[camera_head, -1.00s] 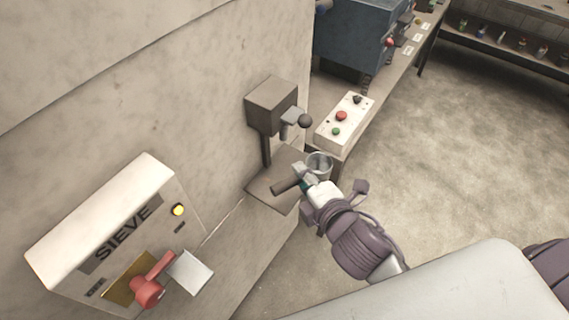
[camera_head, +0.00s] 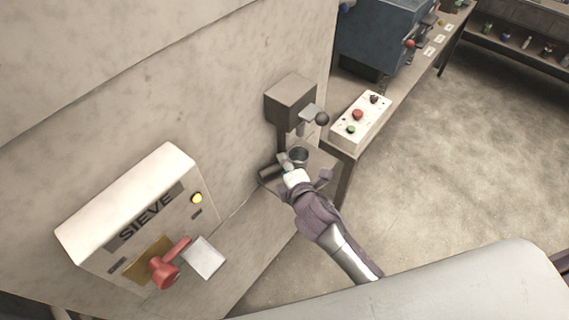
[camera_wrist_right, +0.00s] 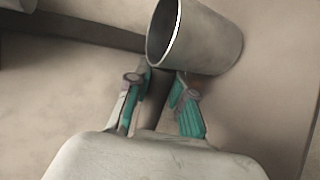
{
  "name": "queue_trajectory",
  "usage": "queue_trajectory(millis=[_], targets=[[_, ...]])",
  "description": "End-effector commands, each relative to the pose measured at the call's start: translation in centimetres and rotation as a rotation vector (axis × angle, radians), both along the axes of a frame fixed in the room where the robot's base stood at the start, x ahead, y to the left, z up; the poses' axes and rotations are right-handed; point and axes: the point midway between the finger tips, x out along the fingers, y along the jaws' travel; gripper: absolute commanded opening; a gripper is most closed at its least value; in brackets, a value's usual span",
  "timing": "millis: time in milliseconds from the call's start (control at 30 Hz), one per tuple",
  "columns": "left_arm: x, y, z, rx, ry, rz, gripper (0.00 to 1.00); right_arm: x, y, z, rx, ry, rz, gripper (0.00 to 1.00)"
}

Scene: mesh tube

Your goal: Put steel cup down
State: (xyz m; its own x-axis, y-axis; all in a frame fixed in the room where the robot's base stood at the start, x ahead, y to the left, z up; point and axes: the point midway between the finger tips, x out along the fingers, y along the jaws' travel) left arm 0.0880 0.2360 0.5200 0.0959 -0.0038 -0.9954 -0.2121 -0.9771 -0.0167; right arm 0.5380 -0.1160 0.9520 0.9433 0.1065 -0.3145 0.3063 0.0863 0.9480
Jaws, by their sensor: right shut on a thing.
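The steel cup (camera_head: 299,154) is a grey, open-topped metal cup with a dark handle (camera_head: 269,173). It is over the small shelf (camera_head: 322,160) of the wall-mounted dispenser, below its nozzle. I cannot tell whether its base touches the shelf. My right gripper (camera_head: 287,163) is shut on the handle beside the cup. In the right wrist view the steel cup (camera_wrist_right: 200,38) is tilted in the picture just beyond the green-padded fingers (camera_wrist_right: 160,88), with the dark handle between them. My left gripper is not in view.
The dispenser (camera_head: 290,100) has a lever with a black knob (camera_head: 322,119) close above the cup. A button box (camera_head: 360,120) stands on the bench to the right. The SIEVE box (camera_head: 135,215) with a red handle is at lower left. Open floor lies to the right.

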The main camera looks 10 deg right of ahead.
Motion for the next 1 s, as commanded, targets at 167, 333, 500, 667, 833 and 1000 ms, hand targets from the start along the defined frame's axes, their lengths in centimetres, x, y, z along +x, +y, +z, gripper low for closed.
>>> queue_trajectory(millis=[167,333,500,667,833,1000], targets=[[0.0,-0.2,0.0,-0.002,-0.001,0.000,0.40,0.0,0.0,-0.2,-0.001,-0.003,0.000,0.00],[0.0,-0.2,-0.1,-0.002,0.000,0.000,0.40,0.0,0.0,-0.4,-0.001,-0.003,0.000,0.00],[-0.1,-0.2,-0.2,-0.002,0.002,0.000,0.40,0.0,0.0,-0.6,0.000,-0.001,0.000,0.39],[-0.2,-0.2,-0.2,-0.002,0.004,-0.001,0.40,0.0,0.0,-0.6,0.000,-0.001,0.000,0.47],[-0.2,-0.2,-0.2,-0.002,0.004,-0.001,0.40,0.0,0.0,-0.5,0.000,-0.001,0.000,0.47],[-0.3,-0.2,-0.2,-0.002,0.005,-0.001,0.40,-1.1,-0.1,-0.1,-0.001,0.000,0.001,0.47]])
